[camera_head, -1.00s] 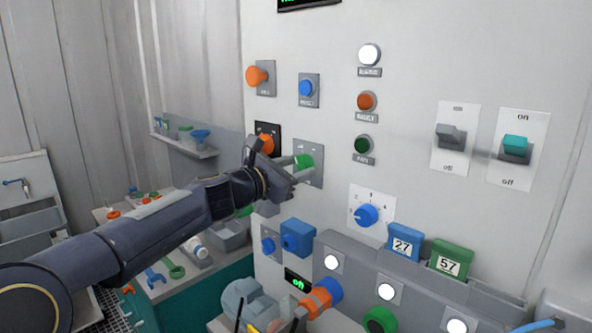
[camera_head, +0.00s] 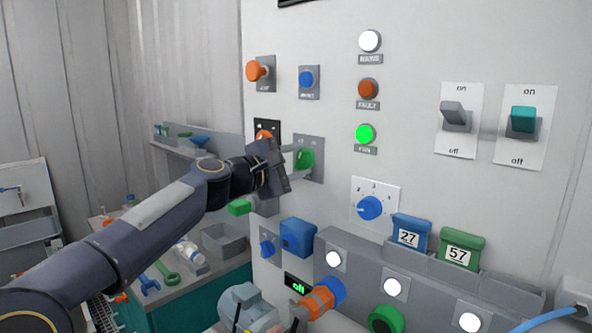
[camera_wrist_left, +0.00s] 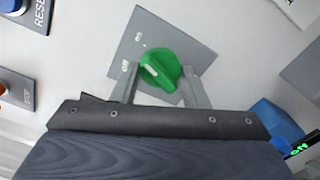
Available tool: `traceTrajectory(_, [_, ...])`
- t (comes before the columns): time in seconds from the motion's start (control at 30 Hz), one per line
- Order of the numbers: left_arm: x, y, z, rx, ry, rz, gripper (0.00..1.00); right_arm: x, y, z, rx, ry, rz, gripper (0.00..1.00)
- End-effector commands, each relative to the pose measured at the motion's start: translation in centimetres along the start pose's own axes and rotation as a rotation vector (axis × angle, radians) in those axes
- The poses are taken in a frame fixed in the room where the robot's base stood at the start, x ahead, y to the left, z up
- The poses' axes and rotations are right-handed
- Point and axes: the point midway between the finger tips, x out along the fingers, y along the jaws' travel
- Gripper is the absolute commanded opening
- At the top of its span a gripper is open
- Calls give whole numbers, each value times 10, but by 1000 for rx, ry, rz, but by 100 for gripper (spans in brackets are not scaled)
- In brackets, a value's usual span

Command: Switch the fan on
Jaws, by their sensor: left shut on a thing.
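The green rotary knob (camera_head: 306,159) sits on a grey plate on the white panel. It also shows in the left wrist view (camera_wrist_left: 161,68), with a white pointer mark turned toward the left side of its plate. My left gripper (camera_head: 290,164) is at the knob, its two fingers on either side of it. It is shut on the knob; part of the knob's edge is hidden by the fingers. The round lamp labelled FAN (camera_head: 365,134) glows bright green. My right gripper is not in view.
An orange knob (camera_head: 265,137) sits just left of the gripper. A blue dial (camera_head: 370,207) and two on/off levers (camera_head: 456,115) (camera_head: 522,120) are to the right. Below are a blue box (camera_head: 297,237) and a small green display (camera_head: 297,284). A workbench with tools stands at lower left.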

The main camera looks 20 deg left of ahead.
Motion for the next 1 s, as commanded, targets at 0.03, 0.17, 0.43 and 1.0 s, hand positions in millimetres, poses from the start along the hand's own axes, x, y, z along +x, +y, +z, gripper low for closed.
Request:
traceTrajectory(0.03, [0, -3, -1, 30, -1, -2, 18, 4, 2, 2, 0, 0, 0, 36])
traceTrajectory(0.17, [0, -2, -1, 94, -1, -2, 18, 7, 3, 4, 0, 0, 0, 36])
traceTrajectory(0.43, [0, -2, 0, 165, -1, -3, 18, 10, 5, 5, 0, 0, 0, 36])
traceTrajectory(1.0, [0, -1, 0, 178, -1, -3, 53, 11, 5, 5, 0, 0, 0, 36])
